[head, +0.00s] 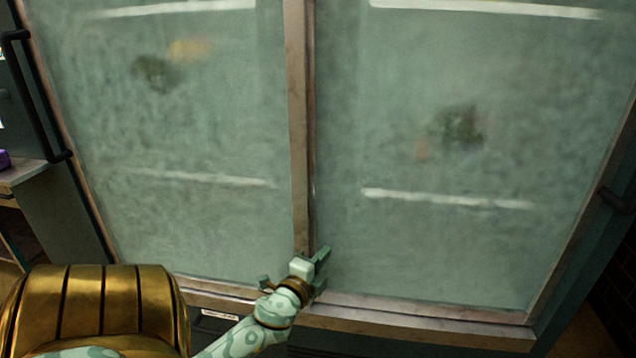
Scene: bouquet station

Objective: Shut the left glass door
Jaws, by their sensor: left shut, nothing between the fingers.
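The left glass door (190,120) is a large frosted greenish pane in a worn brownish metal frame, filling the left half of the head view. Its right edge lies along the upright metal strip (297,120) in the middle, and I see no clear gap there. My left gripper (320,258) is shut and empty, at the lower end of this strip. I cannot tell if it touches the frame. My right gripper is not in view.
The right glass door (450,250) fills the right half. A black handle (38,100) is at the far left and another (615,200) at the right edge. A shelf with a purple object (4,160) is at the left edge. Blurred shapes show behind the glass.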

